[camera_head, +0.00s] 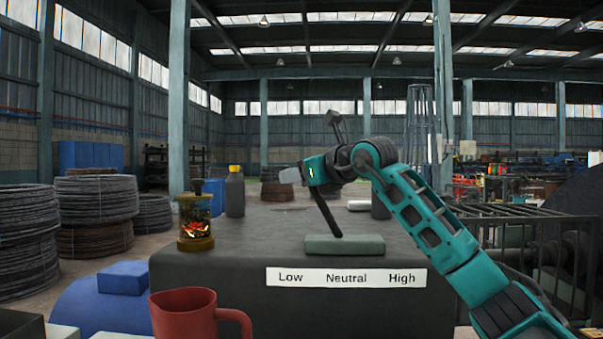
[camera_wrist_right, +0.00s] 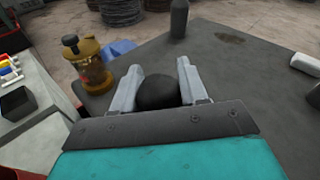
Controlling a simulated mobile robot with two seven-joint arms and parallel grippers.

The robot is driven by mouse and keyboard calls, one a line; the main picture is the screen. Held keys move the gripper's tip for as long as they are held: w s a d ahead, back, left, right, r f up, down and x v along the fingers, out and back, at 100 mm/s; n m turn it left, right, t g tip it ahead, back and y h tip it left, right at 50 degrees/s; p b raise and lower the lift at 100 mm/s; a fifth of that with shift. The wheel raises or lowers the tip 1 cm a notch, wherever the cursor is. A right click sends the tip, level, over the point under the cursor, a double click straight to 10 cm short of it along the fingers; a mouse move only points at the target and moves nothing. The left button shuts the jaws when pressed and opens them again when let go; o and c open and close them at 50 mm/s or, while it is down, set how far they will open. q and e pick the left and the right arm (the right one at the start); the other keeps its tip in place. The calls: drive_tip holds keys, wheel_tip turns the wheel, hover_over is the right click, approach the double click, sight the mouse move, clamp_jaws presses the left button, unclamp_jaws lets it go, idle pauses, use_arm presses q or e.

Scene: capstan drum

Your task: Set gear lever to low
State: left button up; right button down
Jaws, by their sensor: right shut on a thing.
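The gear lever (camera_head: 326,212) is a dark rod rising from a green-grey base block (camera_head: 345,244) on top of a dark housing. It leans to the left, toward the Low side of the white label (camera_head: 346,278), which reads Low, Neutral, High. My right gripper (camera_head: 289,175) is at the top of the lever, its fingers pointing left. In the right wrist view, the round black knob (camera_wrist_right: 157,94) sits between the two grey fingers of my right gripper (camera_wrist_right: 160,72). The gripper is shut on it. My left gripper is not in view.
A glass lantern-like jar with a brass base (camera_head: 196,222) and a dark bottle (camera_head: 235,192) stand left on the housing. A red mug (camera_head: 187,314) is in front, lower left. A silver cylinder (camera_head: 359,205) lies behind the lever. The housing top left of the lever is mostly clear.

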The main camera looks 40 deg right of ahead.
drive_tip(key=shift+a, duration=0.15)
drive_tip(key=c, duration=0.7)
unclamp_jaws()
drive_tip(key=shift+w, duration=0.1)
drive_tip(key=shift+o, duration=0.2)
drive_tip(key=shift+f, duration=0.1)
drive_tip(key=shift+s, duration=0.55)
drive_tip(key=s+r+b, duration=0.2)
drive_tip(key=s+b, duration=0.1)
drive_tip(key=s, duration=0.8)
drive_tip(key=shift+s+d+r, duration=0.15)
drive_tip(key=shift+s+d, duration=0.2)
drive_tip(key=shift+d, duration=0.1)
